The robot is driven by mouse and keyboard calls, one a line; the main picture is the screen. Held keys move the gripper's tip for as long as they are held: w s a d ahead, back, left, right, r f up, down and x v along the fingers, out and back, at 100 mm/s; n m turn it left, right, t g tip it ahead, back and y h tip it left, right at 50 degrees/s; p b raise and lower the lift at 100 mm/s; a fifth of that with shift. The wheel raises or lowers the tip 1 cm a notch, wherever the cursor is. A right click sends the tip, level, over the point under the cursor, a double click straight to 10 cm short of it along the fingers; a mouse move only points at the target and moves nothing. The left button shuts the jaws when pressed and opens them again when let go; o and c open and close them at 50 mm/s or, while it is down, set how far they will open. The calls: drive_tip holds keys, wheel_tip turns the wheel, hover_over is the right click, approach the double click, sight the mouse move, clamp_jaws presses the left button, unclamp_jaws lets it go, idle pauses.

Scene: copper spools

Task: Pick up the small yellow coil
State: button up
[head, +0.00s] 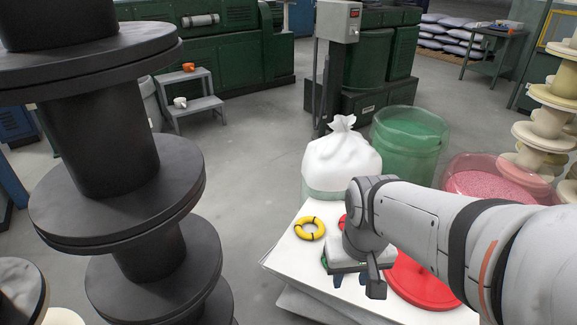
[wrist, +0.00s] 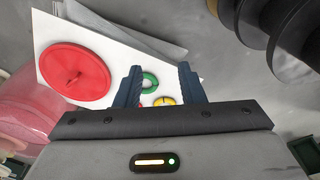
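The small yellow coil (head: 309,228) is a ring with dark bands, lying flat on a white-topped surface (head: 283,262) left of my wrist in the head view. In the wrist view the yellow coil (wrist: 165,101) shows between my fingers near the gripper body, its lower part hidden. My gripper (wrist: 160,67) is open and empty, with its two dark fingers apart. A green coil (wrist: 149,82) lies between the fingers in the wrist view. A red coil (head: 343,221) is mostly hidden behind my arm in the head view.
A large red disc (wrist: 74,75) with a central knob lies on the same surface. Stacked black spools (head: 125,195) stand at the left. A white sack (head: 341,160), a green drum (head: 409,145) and a pink-filled drum (head: 490,180) stand behind the surface.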

drive_tip(key=shift+o, duration=1.6)
drive_tip(key=w+f+b, duration=0.1)
drive_tip(key=w+f, duration=0.1)
drive_tip(key=w, duration=1.2)
drive_tip(key=shift+w+m+t, duration=0.3)
drive_tip(key=shift+w+t, duration=0.1)
drive_tip(key=m+t+b, duration=0.1)
drive_tip(key=t+b, duration=0.1)
hover_over(298, 225)
drive_tip(key=s+d, duration=0.2)
drive_tip(key=s, duration=0.7)
wheel_tip(298, 225, down, 19)
drive_tip(key=shift+h, duration=0.3)
drive_tip(key=a+b+x, duration=0.1)
drive_tip(key=x, duration=0.5)
drive_tip(key=w+a+b+x, duration=0.1)
drive_tip(key=b+x, duration=0.1)
drive_tip(key=x, duration=0.5)
drive_tip(key=a+b+x, duration=0.1)
drive_tip(key=x, duration=0.6)
drive_tip(key=shift+w+r, duration=0.3)
drive_tip(key=shift+w, duration=0.1)
